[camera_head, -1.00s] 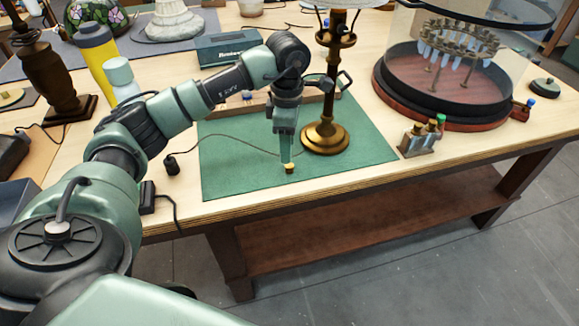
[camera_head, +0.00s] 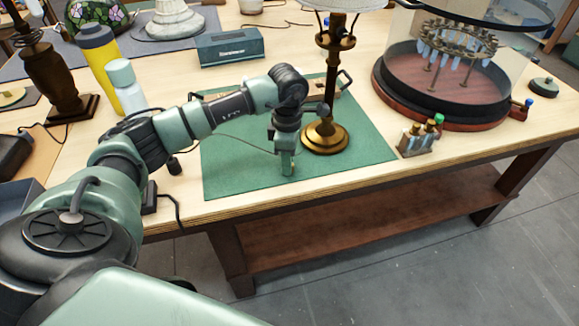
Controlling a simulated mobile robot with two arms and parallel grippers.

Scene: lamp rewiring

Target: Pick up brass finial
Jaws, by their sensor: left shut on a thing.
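My left gripper (camera_head: 287,171) reaches down to the green mat (camera_head: 235,178), near the mat's front edge, just left of the brass lamp's foot. It is shut on the brass finial. The finial is hidden between and behind the fingers, so I cannot see its shape or whether it still touches the mat. The brass lamp (camera_head: 325,138) stands upright on the mat, close to the right of my gripper. My right gripper is not in view.
A glass-domed display (camera_head: 450,97) with a dark round base stands at the right. A small rack of bottles (camera_head: 418,140) sits in front of it. A thin cord (camera_head: 240,142) crosses the mat. Yellow (camera_head: 97,55) and white (camera_head: 127,88) bottles stand at the left. The mat's front left is clear.

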